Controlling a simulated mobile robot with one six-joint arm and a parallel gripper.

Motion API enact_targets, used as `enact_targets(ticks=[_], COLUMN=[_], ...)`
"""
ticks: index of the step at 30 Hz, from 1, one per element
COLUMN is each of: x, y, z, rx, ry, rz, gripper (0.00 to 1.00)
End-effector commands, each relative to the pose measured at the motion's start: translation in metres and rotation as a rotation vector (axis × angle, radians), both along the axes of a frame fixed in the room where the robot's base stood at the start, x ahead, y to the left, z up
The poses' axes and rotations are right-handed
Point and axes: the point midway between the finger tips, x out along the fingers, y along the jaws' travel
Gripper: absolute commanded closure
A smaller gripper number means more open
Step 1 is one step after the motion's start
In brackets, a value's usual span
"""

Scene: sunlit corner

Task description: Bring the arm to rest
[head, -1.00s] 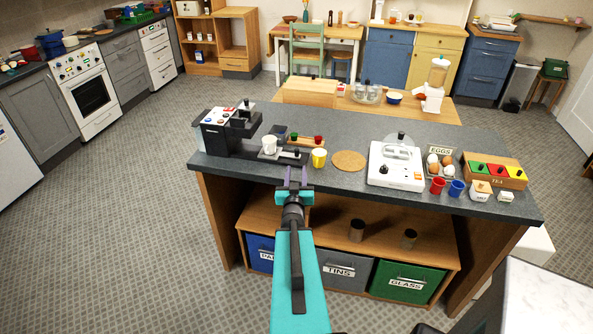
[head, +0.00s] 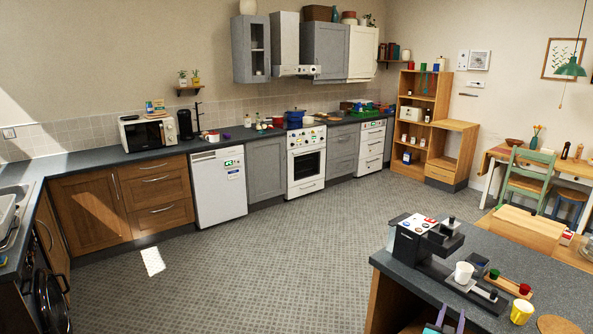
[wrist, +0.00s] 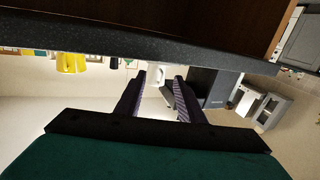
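My gripper (head: 451,318) shows at the bottom edge of the head view, with only its purple fingertips and a bit of teal in sight. It is in front of the near edge of the dark island worktop (head: 402,283). In the wrist view my gripper (wrist: 160,76) has its two fingers apart, with nothing held between them. The picture there is upside down, with the worktop's edge (wrist: 120,42) across the top. The rest of my arm is out of the head view.
On the island stand a coffee machine (head: 412,243), a white cup (head: 463,273) and a yellow cup (head: 521,312), also in the wrist view (wrist: 72,62). A wooden-fronted counter (head: 120,190) and white oven (head: 306,170) line the walls. The floor (head: 250,270) left of the island is clear.

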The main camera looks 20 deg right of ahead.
Motion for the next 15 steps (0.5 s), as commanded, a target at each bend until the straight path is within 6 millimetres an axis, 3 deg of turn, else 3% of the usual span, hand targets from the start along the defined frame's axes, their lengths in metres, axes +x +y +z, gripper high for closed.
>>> enact_targets(ticks=[6,15], x=[0.051,0.107], y=[0.06,0.153], z=[-0.034,-0.092], rx=[0.021,0.078], ry=[0.023,0.101], rz=[0.113,0.278], gripper=[0.65,0.65])
